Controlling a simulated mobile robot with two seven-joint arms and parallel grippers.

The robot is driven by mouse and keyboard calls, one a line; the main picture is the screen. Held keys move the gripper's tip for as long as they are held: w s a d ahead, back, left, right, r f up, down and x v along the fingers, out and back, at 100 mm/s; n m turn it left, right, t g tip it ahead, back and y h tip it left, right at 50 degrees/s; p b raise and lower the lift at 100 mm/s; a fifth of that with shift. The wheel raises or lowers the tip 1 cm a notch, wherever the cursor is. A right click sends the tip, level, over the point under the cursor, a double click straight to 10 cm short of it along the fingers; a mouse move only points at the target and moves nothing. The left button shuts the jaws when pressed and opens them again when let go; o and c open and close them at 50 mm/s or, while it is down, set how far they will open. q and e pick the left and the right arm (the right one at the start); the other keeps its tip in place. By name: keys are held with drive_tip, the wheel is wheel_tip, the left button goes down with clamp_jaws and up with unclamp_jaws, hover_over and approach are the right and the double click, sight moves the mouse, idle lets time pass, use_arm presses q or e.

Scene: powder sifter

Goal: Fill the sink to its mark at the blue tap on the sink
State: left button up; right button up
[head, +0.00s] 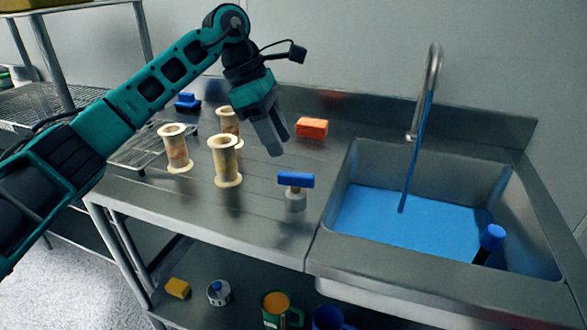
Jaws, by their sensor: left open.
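The steel sink (437,274) is set into the right of the counter. Blue water (415,222) covers its floor, and a blue stream runs from the curved spout (433,70) into it. I cannot make out a fill mark. The blue tap handle (296,180) is a crossbar on a short metal base, on the counter left of the sink. My left gripper (277,150) is open and empty, pointing down above the counter, up and left of the handle and apart from it. My right gripper is out of view.
A black post with a blue top (492,237) stands in the sink's right front. Several cream spools (226,163) stand left of my gripper, near a wire rack (137,153). An orange block (312,128) lies behind the handle. Mugs (283,309) stand on the lower shelf.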

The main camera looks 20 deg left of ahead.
sight(294, 174)
use_arm(q)
drive_tip(key=x, duration=0.8)
clamp_jaws()
